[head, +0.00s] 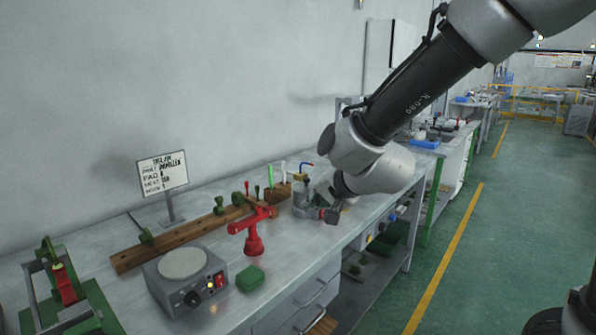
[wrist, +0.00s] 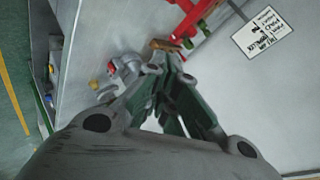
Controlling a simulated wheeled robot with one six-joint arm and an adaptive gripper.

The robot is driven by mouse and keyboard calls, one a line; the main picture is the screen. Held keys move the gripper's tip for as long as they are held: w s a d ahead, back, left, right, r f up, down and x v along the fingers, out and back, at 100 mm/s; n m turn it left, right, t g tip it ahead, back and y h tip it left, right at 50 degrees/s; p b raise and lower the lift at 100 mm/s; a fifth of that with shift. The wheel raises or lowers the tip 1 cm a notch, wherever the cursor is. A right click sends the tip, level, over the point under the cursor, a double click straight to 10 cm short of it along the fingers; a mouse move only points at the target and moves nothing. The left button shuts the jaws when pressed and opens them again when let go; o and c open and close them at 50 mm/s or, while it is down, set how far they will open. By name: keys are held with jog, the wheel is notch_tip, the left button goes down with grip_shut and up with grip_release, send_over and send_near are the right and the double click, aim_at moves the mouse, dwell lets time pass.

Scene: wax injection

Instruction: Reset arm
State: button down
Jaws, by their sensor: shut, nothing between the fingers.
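My arm reaches over the right part of the grey workbench (head: 215,225) in the head view. My gripper (head: 322,198) hangs low over the bench near a grey metal device, and its tips are hard to make out there. In the wrist view my gripper (wrist: 167,62) has its fingers converging at the tips, shut with nothing held. The wrist and forearm hide part of the bench behind them.
A red stand (head: 254,240), a hot plate (head: 186,282), a green block (head: 250,279) and a wooden rack (head: 160,252) with green pieces occupy the bench. A sign (head: 163,172) stands behind. The green floor (head: 490,240) at right is clear.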

jog(key=s+d+r+n+g+h, duration=0.1)
jog(key=s+d+r+n, duration=0.2)
jog(key=d, duration=0.6)
jog(key=s+d+r+n+g+h, duration=0.15)
jog(key=s+d, duration=0.35)
jog(key=d, duration=0.5)
jog(key=s+d+r+g+h, duration=0.1)
jog(key=s+d+g+h, duration=0.1)
jog(key=s+d, duration=1.2)
jog(key=shift+s+r+n+h, duration=0.25)
jog(key=shift+n+h, duration=0.1)
jog(key=shift+h, duration=0.3)
